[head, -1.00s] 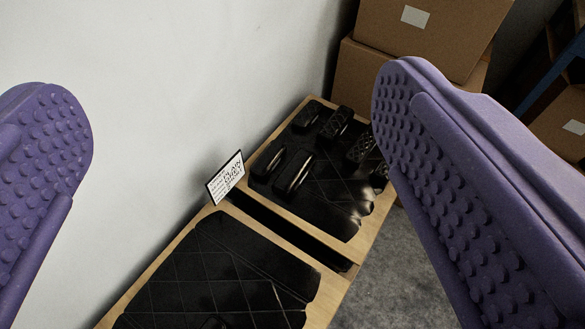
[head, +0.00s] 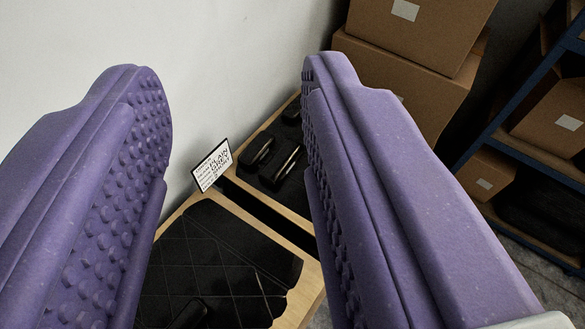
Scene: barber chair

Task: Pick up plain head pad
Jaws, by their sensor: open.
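Two small black, smooth pads lie side by side on the far black mat: a left one (head: 262,152) and a right one (head: 286,164). They look plain, but I cannot tell for sure which is the plain head pad. Part of another black pad (head: 291,116) shows behind them, beside the right finger. My gripper (head: 238,75) has two purple, knobbed fingers, open with nothing between them. The pads show through the gap, nearer the right finger, and the gripper is apart from them. The right finger hides the right part of the far mat.
A black quilted mat (head: 225,245) lies nearer on the wooden surface (head: 303,292). A small printed sign (head: 212,166) stands at the white wall (head: 215,60). Cardboard boxes (head: 415,75) are stacked behind; a blue shelf (head: 535,165) with boxes stands at right.

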